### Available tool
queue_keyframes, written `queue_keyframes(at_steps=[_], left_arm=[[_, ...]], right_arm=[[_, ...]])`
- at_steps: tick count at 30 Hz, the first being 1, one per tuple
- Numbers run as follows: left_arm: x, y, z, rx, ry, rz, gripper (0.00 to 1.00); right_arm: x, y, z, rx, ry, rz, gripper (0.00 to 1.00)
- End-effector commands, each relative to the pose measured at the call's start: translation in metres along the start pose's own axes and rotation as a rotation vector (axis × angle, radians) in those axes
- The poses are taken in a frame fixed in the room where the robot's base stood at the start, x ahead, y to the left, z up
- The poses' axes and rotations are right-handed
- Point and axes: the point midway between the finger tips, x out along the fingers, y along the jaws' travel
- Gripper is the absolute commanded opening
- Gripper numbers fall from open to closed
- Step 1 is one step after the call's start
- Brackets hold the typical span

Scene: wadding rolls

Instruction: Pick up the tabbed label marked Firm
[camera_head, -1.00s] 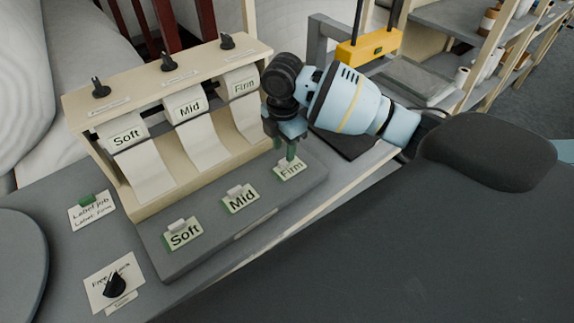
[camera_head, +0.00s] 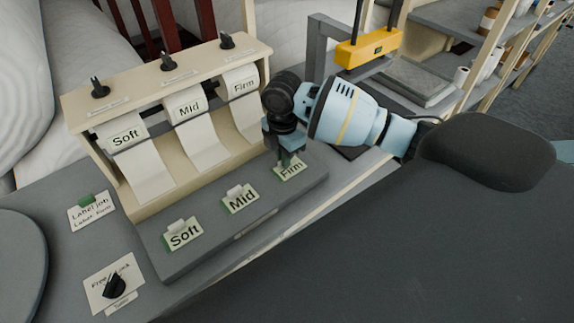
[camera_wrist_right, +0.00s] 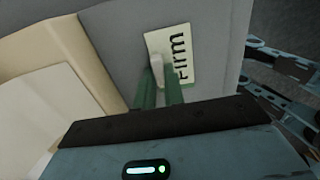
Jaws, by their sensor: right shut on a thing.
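The tabbed label marked Firm (camera_head: 290,170) lies at the far right end of the grey tray (camera_head: 215,253). It also shows in the right wrist view (camera_wrist_right: 183,59), with its pale tab (camera_wrist_right: 157,72) between the green fingertips. My right gripper (camera_head: 287,160) points down at the label from above and is shut on its tab. The label still appears to lie on the tray. The gripper hides part of the label's upper edge in the head view. My left gripper is not in view.
Labels marked Mid (camera_head: 240,199) and Soft (camera_head: 183,234) lie on the same tray. A cream rack (camera_head: 170,125) with Soft, Mid and Firm rolls stands behind it. A Label job card (camera_head: 92,210) and a card with a black knob (camera_head: 115,284) lie at left.

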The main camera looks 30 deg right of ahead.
Motion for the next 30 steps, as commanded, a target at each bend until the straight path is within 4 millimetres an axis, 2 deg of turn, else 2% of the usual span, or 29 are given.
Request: queue_keyframes(at_steps=[11,16,20,30], left_arm=[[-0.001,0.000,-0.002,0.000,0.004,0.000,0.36],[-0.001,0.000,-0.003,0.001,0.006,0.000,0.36],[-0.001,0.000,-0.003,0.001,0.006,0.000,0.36],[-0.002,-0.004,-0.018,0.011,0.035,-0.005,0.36]], right_arm=[[-0.004,0.000,0.000,0.000,0.000,0.001,0.00],[-0.019,0.001,0.000,0.000,0.000,0.003,0.00],[-0.038,0.001,0.000,0.001,0.001,0.002,0.00],[-0.045,-0.066,-0.050,-0.006,0.001,0.003,0.00]])
